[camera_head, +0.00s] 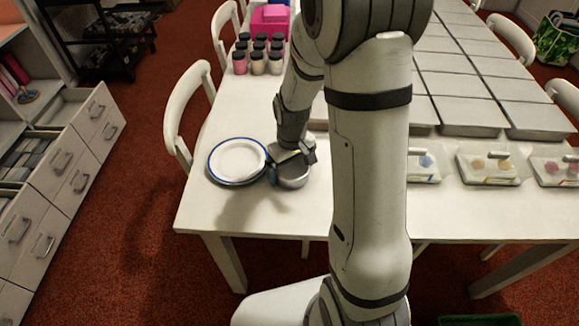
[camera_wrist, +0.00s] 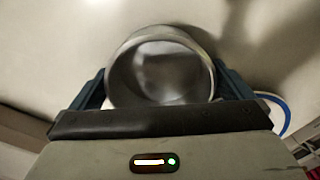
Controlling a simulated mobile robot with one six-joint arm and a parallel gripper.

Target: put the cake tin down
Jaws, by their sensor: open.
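The cake tin (camera_head: 293,177) is a round grey metal tin standing on the white table, just right of a white plate with a blue rim (camera_head: 238,160). My gripper (camera_head: 291,167) is at the tin, with its jaws open. In the wrist view the tin (camera_wrist: 160,70) shows its open top and empty inside, and it lies between the two fingers of my gripper (camera_wrist: 165,85), one on each side. Whether the fingers touch its wall I cannot tell. My arm and wrist hide part of the tin in the head view.
Several jars (camera_head: 258,62) and a pink box (camera_head: 270,20) stand at the back left of the table (camera_head: 215,205). Clear-lidded boxes (camera_head: 487,166) and rows of grey slabs (camera_head: 450,75) are to the right. A chair (camera_head: 187,110) stands at the left edge. The front left tabletop is bare.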

